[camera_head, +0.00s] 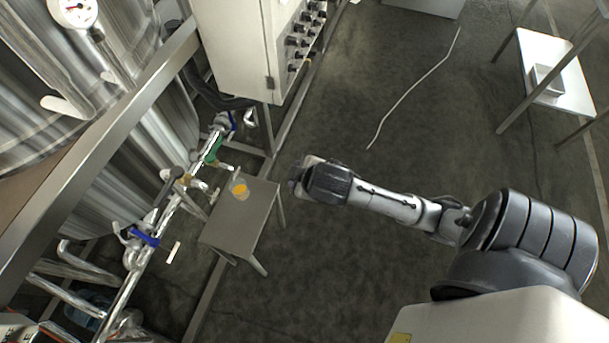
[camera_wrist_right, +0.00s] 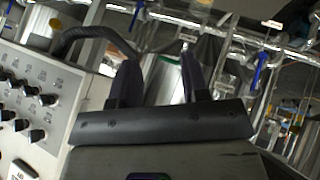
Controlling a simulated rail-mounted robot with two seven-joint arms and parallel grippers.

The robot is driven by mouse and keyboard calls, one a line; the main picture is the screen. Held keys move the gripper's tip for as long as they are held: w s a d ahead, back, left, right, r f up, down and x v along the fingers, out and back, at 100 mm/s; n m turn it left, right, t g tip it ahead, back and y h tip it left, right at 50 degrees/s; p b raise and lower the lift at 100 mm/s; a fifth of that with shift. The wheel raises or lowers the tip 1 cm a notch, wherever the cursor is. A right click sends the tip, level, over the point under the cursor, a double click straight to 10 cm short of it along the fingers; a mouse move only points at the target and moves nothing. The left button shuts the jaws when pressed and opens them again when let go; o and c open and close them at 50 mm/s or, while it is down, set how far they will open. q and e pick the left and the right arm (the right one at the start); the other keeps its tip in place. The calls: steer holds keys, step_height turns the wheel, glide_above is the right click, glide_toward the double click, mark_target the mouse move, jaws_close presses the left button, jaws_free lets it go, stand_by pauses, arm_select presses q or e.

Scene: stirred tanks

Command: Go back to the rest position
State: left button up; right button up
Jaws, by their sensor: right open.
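My right arm reaches in from the right in the head view. Its gripper (camera_head: 297,176) is held in the air to the right of a small metal table (camera_head: 236,222), apart from it. In the right wrist view the two dark fingers of this gripper (camera_wrist_right: 160,68) stand apart with nothing between them. A clear vessel with orange contents (camera_head: 240,188) stands on the far part of the small table. My left gripper is not in view.
Steel tanks (camera_head: 60,130) and a pipe with blue and green valves (camera_head: 210,150) line the left. A control cabinet (camera_head: 240,45) stands behind, its knobs also close in the right wrist view (camera_wrist_right: 30,105). A white table (camera_head: 560,65) stands back right. Middle floor is mostly clear.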

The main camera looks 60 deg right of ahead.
steer(key=shift+s+f, duration=0.1)
steer(key=shift+s, duration=0.1)
stand_by(0.6)
steer(key=s+a+r+m+g+y+p, duration=0.1)
steer(key=s+a+r+g+y+p, duration=0.15)
steer(key=s+a+p, duration=0.4)
steer(key=s+a+r+m+g+y+p, duration=0.1)
steer(key=s+a+r+g+p, duration=0.15)
steer(key=s+p, duration=0.65)
step_height(320, 180, up, 36)
steer(key=p, duration=3.5)
step_height(320, 180, down, 74)
steer(key=b, duration=7.3)
steer(key=shift+s+r+t+b, duration=0.15)
steer(key=shift+t+b, duration=0.2)
steer(key=shift+t, duration=0.05)
steer(key=shift+r+h, duration=0.1)
steer(key=shift+h, duration=0.15)
